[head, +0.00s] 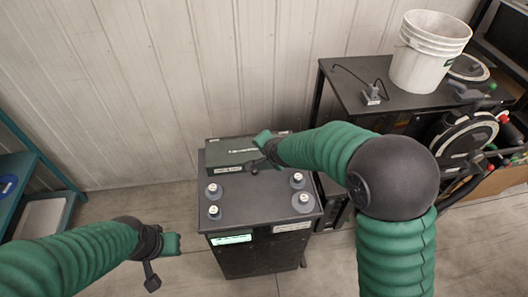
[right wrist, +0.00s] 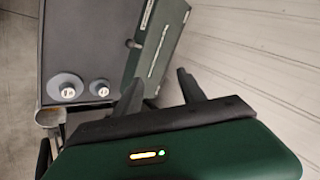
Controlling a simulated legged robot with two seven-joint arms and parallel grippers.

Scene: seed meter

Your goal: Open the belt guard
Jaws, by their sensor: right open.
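A dark green box-like cover (head: 230,153), which looks like the belt guard, lies along the back of the black cabinet's top and appears closed. In the right wrist view the green cover (right wrist: 160,45) shows pale lettering on its side and a small knob (right wrist: 132,44) at its edge. My right gripper (head: 258,150) is at the cover's right end. In the right wrist view its two dark fingers (right wrist: 160,80) are apart, with nothing seen between them, pointing toward the cover; contact cannot be told. My left gripper (head: 164,260) hangs left of the cabinet; its fingers are unclear.
The black cabinet (head: 250,205) carries several grey round knobs (head: 298,180) on its top. A dark table (head: 350,82) with a white bucket (head: 430,55) and machinery stands at the right. A teal shelf (head: 18,170) is at the left. Floor left of the cabinet is clear.

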